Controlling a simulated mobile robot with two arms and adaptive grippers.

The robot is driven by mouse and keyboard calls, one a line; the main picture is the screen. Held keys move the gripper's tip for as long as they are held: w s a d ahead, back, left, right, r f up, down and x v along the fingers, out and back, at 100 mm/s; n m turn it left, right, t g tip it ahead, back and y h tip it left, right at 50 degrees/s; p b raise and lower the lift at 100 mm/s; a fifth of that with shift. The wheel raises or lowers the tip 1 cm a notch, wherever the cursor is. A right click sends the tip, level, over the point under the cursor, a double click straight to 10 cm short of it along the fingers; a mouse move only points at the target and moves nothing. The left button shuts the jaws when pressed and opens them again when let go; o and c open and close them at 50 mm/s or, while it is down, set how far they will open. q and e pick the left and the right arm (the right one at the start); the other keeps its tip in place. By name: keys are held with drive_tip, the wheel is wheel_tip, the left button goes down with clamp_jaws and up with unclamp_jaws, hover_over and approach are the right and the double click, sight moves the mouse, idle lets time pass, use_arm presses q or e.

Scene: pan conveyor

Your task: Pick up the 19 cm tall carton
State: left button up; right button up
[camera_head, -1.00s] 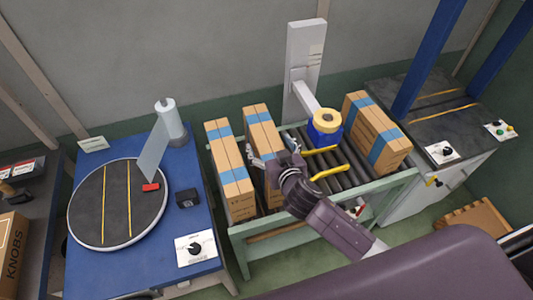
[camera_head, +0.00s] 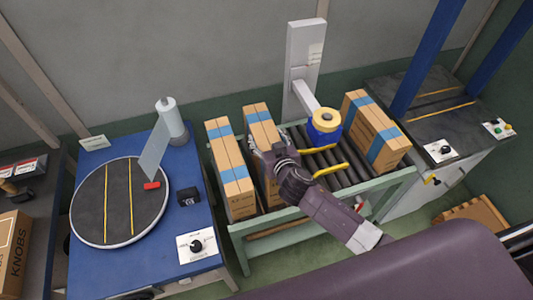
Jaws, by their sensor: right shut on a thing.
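Three tan cartons with blue tape stand on the roller conveyor (camera_head: 335,178). The left carton (camera_head: 238,200) is at its left end, the middle carton (camera_head: 257,115) is close beside it, and the right carton (camera_head: 376,132) is at its right end. My right gripper (camera_head: 262,154) is at the middle carton, shut on it at its upper right side. The gripper and wrist hide part of that carton. I cannot tell from the view which carton is 19 cm tall. My left gripper is not in view.
A blue table with a round turntable (camera_head: 90,205) and a film roll (camera_head: 170,121) is at the left. A white post holds a blue and yellow tape unit (camera_head: 324,123) over the rollers, with yellow bars near my arm. A dark-topped machine (camera_head: 428,107) is at the right.

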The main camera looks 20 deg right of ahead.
drive_tip(key=c, duration=1)
drive_tip(key=shift+w+r, duration=0.1)
drive_tip(key=shift+r, duration=0.05)
clamp_jaws()
